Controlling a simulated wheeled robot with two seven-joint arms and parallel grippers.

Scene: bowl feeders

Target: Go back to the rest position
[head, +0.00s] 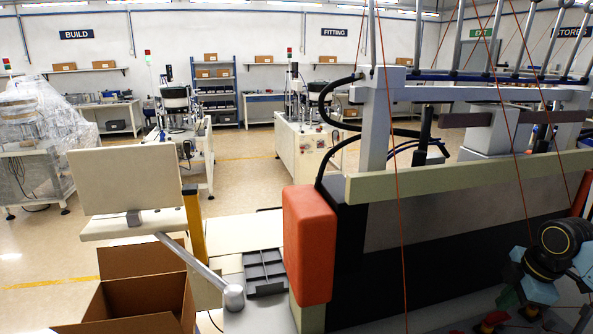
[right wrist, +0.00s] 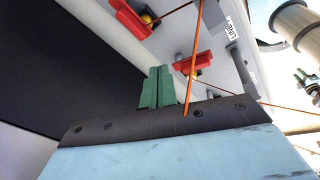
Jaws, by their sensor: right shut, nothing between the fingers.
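My right gripper (head: 509,299) is at the lower right of the head view, below a black joint with a yellow ring. Its pale blue body is partly cut off by the frame edge. In the right wrist view its green fingers (right wrist: 157,88) stand side by side, closed together with nothing between them. They point toward a light panel with red parts (right wrist: 194,66); I cannot tell how far away these are. My left gripper is not in the head view.
Thin orange cords (head: 393,170) hang close to my right arm. A large machine with an orange-red padded end (head: 310,245) fills the right side. An open cardboard box (head: 140,300) and a dark divided tray (head: 264,272) are at the lower left.

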